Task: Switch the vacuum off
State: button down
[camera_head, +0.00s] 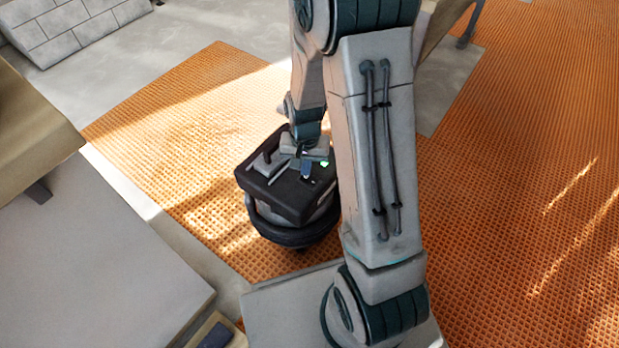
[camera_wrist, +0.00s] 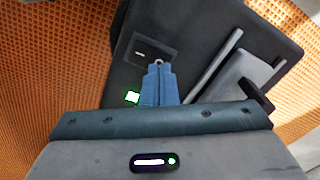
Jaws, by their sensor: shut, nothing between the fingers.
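The vacuum (camera_head: 278,192) is a round canister with a dark, square-edged top, standing on the orange matting in the head view. Its dark top (camera_wrist: 215,35) fills much of the wrist view. A switch plate (camera_wrist: 150,52) with a small pale mark sits on that top. A green light (camera_wrist: 132,97) glows beside my fingers, and it also shows in the head view (camera_head: 324,163). My gripper (camera_wrist: 159,68) has its blue fingers shut, with nothing between them. The fingertips are at the edge of the switch plate, over a small light-coloured tip. I cannot tell whether they touch it.
A grey handle bar (camera_wrist: 215,62) lies on the vacuum's top beside my fingers. Orange waffle matting (camera_head: 560,180) covers the floor. Large grey slabs (camera_head: 90,250) are at the left, and a stack of grey blocks (camera_head: 75,28) stands at the back left.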

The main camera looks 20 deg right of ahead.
jog(key=shift+f+b, duration=0.5)
jog(key=shift+f, duration=0.3)
notch_tip(320, 180, up, 7)
jog(key=p, duration=0.6)
jog(key=shift+r, duration=0.1)
dwell(0.3)
dwell(0.5)
jog(key=s+r+n+t+p, duration=0.1)
jog(key=s+r+p, duration=0.3)
jog(key=r+p, duration=0.6)
jog(key=s+r+n+t+p, duration=0.1)
jog(key=s+r+p, duration=0.4)
jog(key=r, duration=2)
jog(key=s+r+n+p, duration=0.2)
jog(key=s+r+p, duration=0.3)
jog(key=r+p, duration=1.2)
jog(key=shift+r+n+t, duration=0.25)
jog(key=shift+n+t, duration=0.05)
jog(key=shift+t, duration=0.1)
